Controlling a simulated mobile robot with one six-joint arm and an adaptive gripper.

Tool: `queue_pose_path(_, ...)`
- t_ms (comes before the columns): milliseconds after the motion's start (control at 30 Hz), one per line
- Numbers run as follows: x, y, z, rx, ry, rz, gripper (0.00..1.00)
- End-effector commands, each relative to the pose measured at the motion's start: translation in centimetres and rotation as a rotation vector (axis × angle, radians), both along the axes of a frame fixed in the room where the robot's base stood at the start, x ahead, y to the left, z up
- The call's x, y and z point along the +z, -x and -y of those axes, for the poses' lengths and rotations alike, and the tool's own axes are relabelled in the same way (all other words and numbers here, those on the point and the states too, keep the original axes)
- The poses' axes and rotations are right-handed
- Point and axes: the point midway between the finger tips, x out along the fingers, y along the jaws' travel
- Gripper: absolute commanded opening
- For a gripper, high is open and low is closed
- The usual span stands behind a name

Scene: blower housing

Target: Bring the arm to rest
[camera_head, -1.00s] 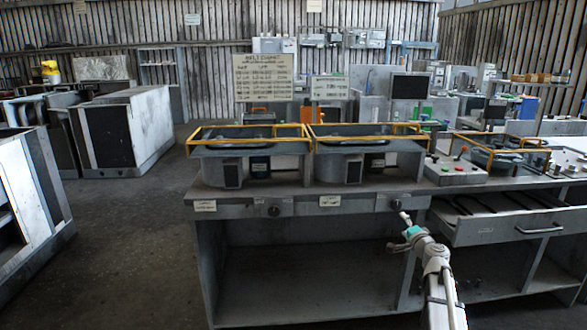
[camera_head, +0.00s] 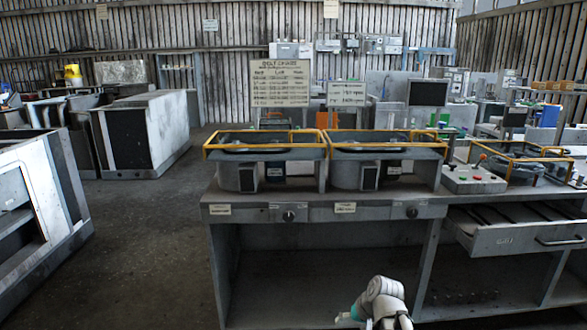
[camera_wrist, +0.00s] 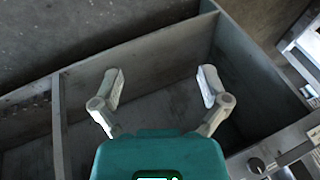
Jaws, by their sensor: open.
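My gripper (camera_wrist: 162,86) is open and empty in the wrist view, its two grey fingers spread wide apart in front of the teal body. Past the fingers is the open lower bay of the grey workbench (camera_wrist: 140,60), with nothing between the fingertips. In the head view my arm shows only at the bottom edge, low in front of the workbench (camera_head: 322,211). A bit of teal shows there, but the fingers cannot be made out.
Two belt housings with yellow guard rails (camera_head: 265,139) (camera_head: 388,137) stand on the bench top. A drawer (camera_head: 520,233) sticks out at the right. A control box with buttons (camera_head: 474,180) sits beside them. Open floor (camera_head: 150,245) lies to the left, before grey cabinets (camera_head: 140,130).

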Motion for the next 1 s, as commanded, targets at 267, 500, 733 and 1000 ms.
queue_pose_path(267, -1.5, 5.6, 0.1, 0.067, 0.199, -0.168, 0.95)
queue_pose_path(500, -1.8, 8.7, 0.6, 0.091, 0.324, -0.266, 0.95)
queue_pose_path(733, 0.1, 9.0, 0.8, 0.091, 0.344, -0.280, 0.95)
queue_pose_path(1000, 3.0, 8.9, 0.8, 0.091, 0.342, -0.279, 0.95)
